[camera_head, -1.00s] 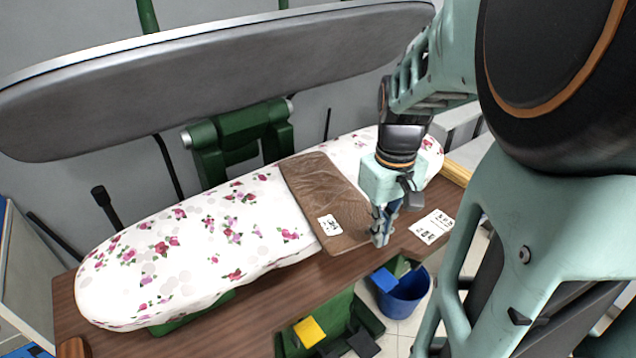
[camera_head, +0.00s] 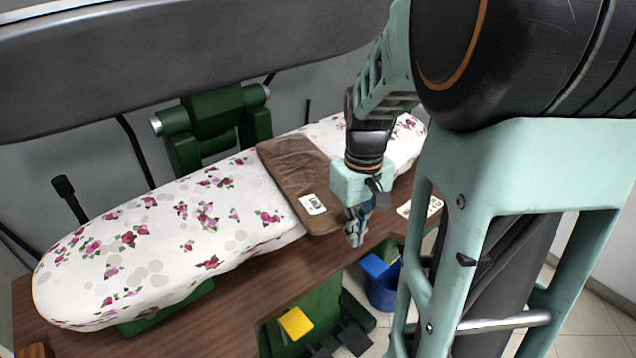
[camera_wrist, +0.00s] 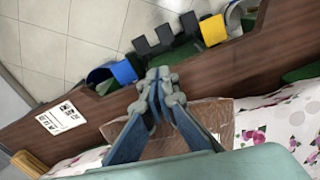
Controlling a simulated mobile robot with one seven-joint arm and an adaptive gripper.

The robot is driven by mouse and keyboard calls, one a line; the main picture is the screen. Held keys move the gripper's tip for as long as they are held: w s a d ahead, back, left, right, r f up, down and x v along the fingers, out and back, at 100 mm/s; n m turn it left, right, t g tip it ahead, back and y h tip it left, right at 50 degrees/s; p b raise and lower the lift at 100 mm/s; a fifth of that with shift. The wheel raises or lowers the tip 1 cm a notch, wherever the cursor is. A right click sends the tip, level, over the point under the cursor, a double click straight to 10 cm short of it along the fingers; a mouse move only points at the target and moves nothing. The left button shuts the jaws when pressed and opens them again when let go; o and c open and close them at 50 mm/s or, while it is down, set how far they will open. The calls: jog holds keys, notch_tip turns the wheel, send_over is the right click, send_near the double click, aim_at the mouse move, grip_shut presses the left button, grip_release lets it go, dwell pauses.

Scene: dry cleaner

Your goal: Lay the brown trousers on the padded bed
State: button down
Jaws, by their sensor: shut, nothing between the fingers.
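The brown trousers (camera_head: 290,170) lie folded flat across the white, flower-printed padded bed (camera_head: 150,245), with a small white label (camera_head: 313,204) near their front end. In the wrist view the trousers (camera_wrist: 200,115) show partly behind my fingers, with the bed's floral cover (camera_wrist: 285,120) beside them. My gripper (camera_head: 355,238) is shut and empty at the front right corner of the trousers, over the wooden table edge. In the wrist view its fingertips (camera_wrist: 158,75) meet over the wood. My wrist hides part of the bed.
A large grey press lid (camera_head: 190,65) is raised behind the bed on a green hinge (camera_head: 215,125). A printed white card (camera_wrist: 62,119) lies on the wooden table (camera_wrist: 225,70). Yellow (camera_head: 296,323) and black pedals and a blue bin (camera_head: 383,290) are below the front edge.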

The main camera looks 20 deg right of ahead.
aim_at(346, 221)
jog(key=shift+w+a, duration=0.15)
jog(key=shift+w, duration=0.55)
jog(key=shift+r, duration=0.1)
jog(key=shift+w+a, duration=0.15)
jog(key=shift+w, duration=0.75)
jog(key=shift+s, duration=0.15)
